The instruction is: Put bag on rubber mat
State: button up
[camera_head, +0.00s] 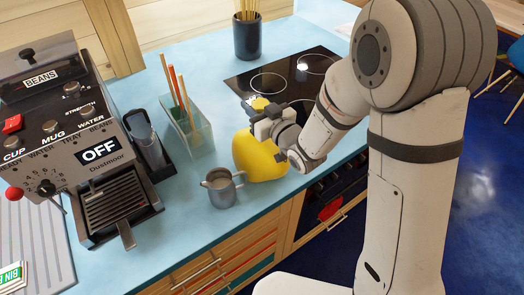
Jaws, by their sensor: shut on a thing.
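The yellow bag (258,158) is at the counter's front edge, left of the black hob. My gripper (262,112) is shut on the top of the bag, with a bit of yellow showing above the jaws. I cannot tell whether the bag's bottom touches the counter. A grey ridged mat (32,237), which looks like the rubber mat, lies at the far left below the coffee machine. Its left part is cut off by the picture edge.
A coffee machine (75,130) stands between the bag and the mat. A metal mug (221,188) is just left of the bag. A clear container with sticks (190,130) and a black pot (247,38) stand behind. The hob (290,75) is right. A green-labelled item (12,276) lies at the mat.

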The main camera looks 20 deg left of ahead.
grip_shut()
jog(key=shift+r, duration=0.15)
